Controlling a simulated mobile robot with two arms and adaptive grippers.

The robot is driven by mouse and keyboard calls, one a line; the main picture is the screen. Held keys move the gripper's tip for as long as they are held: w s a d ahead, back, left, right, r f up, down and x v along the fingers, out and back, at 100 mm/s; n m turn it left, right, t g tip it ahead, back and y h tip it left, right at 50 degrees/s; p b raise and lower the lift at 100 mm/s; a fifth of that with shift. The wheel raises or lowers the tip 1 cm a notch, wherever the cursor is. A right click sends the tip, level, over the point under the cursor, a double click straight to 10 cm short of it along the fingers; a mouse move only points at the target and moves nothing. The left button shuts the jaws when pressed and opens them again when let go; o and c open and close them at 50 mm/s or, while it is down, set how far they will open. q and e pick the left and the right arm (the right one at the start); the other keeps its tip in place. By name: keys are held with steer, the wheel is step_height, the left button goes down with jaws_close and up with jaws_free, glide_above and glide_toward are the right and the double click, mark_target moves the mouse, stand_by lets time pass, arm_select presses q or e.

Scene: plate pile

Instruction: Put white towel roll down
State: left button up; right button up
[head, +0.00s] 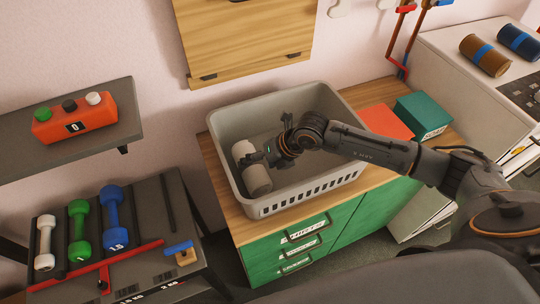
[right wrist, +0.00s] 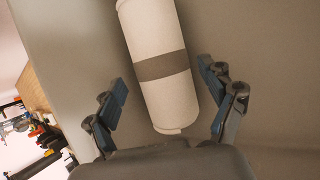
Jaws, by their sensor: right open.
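The white towel roll (head: 255,174) lies inside the grey basket (head: 310,202), near its left wall. It has a darker band around its middle, clear in the right wrist view (right wrist: 165,100). My right gripper (head: 268,150) reaches down into the basket beside the roll. Its fingers are spread apart on either side of the roll's near end in the right wrist view (right wrist: 165,112), with visible gaps between them and the roll. My left gripper is not in view.
The basket stands on a wooden-topped green cabinet (head: 300,245). A red folder (head: 386,122) and a teal box (head: 423,115) lie to its right. A rack with dumbbells (head: 78,228) and a shelf with an orange button box (head: 75,118) are at left.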

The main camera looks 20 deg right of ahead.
steer(key=b+v, duration=0.2)
steer(key=v, duration=0.8)
steer(key=shift+s, duration=0.1)
